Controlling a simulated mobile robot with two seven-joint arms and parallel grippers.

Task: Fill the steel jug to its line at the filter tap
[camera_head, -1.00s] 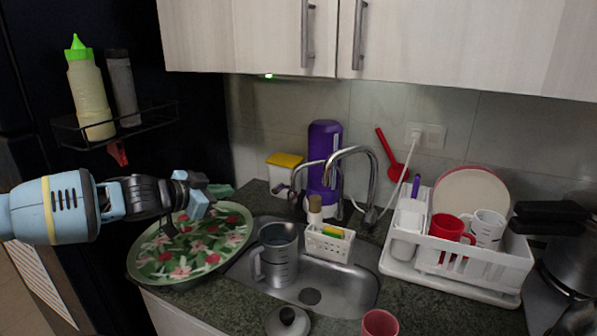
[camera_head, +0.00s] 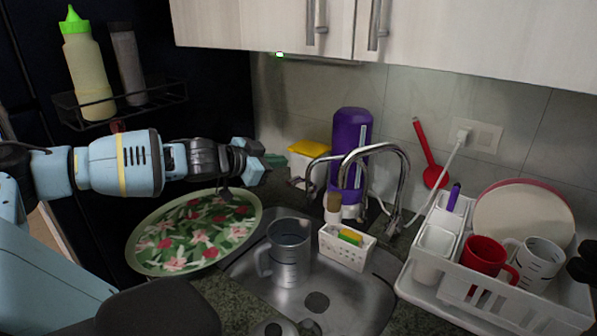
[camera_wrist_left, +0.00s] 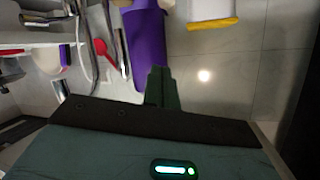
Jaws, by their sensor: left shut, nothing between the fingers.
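The steel jug (camera_head: 290,250) stands upright in the sink (camera_head: 345,300), its handle to the left and dark measuring marks on its side. Two curved taps rise behind the sink: a smaller one (camera_head: 312,172) beside the purple cylinder (camera_head: 350,145), and a larger chrome one (camera_head: 405,180). I cannot tell for certain which is the filter tap. My left gripper (camera_head: 273,160) is shut and empty, above and behind the jug, left of the taps. Its closed fingers (camera_wrist_left: 160,86) show in the left wrist view, pointing toward the wall beside the purple cylinder. My right gripper is not in view.
A floral tray (camera_head: 185,262) lies left of the sink, under my left arm. A white caddy (camera_head: 345,252) sits by the jug. A dish rack (camera_head: 525,295) with cups stands right. A yellow-lidded box (camera_head: 308,150) is just beyond my gripper. Cabinets (camera_head: 460,45) hang above.

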